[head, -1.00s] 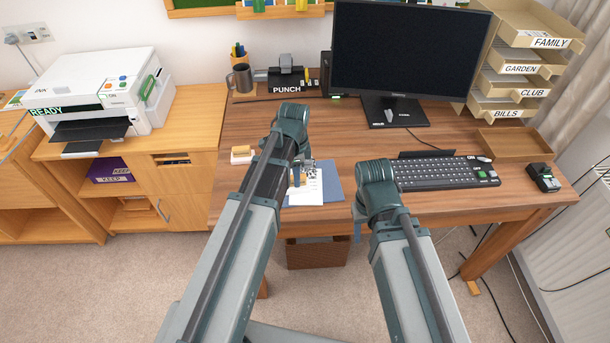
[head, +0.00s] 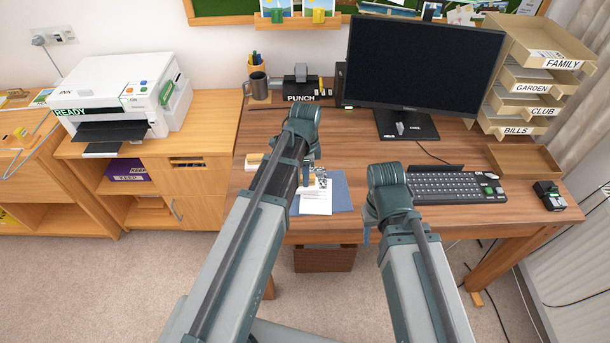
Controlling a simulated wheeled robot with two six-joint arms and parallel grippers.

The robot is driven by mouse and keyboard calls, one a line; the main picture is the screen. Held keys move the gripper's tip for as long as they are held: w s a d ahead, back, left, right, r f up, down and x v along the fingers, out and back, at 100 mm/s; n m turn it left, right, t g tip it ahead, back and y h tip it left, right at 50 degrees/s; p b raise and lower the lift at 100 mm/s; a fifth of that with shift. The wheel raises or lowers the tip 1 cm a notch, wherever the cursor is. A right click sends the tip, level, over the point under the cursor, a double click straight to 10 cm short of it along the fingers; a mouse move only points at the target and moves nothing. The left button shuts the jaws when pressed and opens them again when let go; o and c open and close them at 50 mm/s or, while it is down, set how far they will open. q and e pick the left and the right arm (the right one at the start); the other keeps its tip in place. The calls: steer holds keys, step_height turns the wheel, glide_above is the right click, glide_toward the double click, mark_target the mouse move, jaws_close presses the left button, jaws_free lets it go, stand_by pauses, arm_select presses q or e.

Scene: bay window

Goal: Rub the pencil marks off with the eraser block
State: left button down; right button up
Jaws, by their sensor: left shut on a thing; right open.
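A white paper sheet (head: 316,203) lies on a blue mat (head: 342,192) near the front of the desk. Some dark patterning shows at the sheet's upper part; I cannot make out pencil marks. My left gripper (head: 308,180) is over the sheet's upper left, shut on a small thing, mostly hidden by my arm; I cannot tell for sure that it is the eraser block. A small white and tan block (head: 254,161) lies on the desk left of the mat. My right gripper (head: 366,234) is open at the desk's front edge, largely hidden by its wrist.
A keyboard (head: 450,187) and a black device (head: 549,196) stand right of the mat, with a monitor (head: 420,65) behind. A mug (head: 258,86) and a punch (head: 301,83) are at the back left. Bare desk (head: 350,145) lies between the mat and the monitor.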

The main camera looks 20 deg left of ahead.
arm_select(q)
steer(key=shift+r+p, duration=0.35)
steer(key=shift+r, duration=0.4)
step_height(320, 180, up, 3)
steer(key=p, duration=0.3)
